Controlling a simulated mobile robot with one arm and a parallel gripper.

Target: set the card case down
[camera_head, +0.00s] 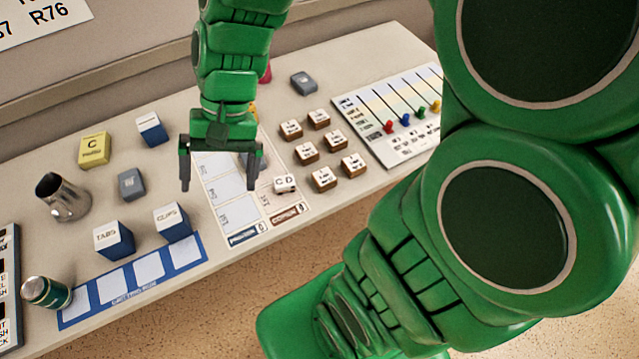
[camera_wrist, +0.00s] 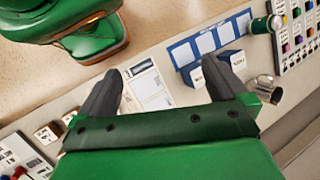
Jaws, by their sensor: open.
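My gripper (camera_head: 219,172) is open over the white sheet with printed cells (camera_head: 240,215); nothing shows between its fingers. In the wrist view its dark fingers (camera_wrist: 160,85) are spread apart over the same sheet (camera_wrist: 150,88). No object is clearly marked as the card case. A small white block marked "CD" (camera_head: 285,184) sits on the sheet's right column, just right of the right finger. A yellow box marked "C" (camera_head: 94,150) stands at the left back. A grey case (camera_head: 131,184) lies left of the gripper, and another grey case (camera_head: 304,83) lies at the back right.
Blue boxes marked TABS (camera_head: 113,240) and CLIPS (camera_head: 173,222) stand behind a blue-framed strip (camera_head: 135,287). A metal cup (camera_head: 64,197) and green cylinder (camera_head: 46,292) are at left. Several brown-based tiles (camera_head: 307,153) and a pegged chart (camera_head: 395,115) are at right.

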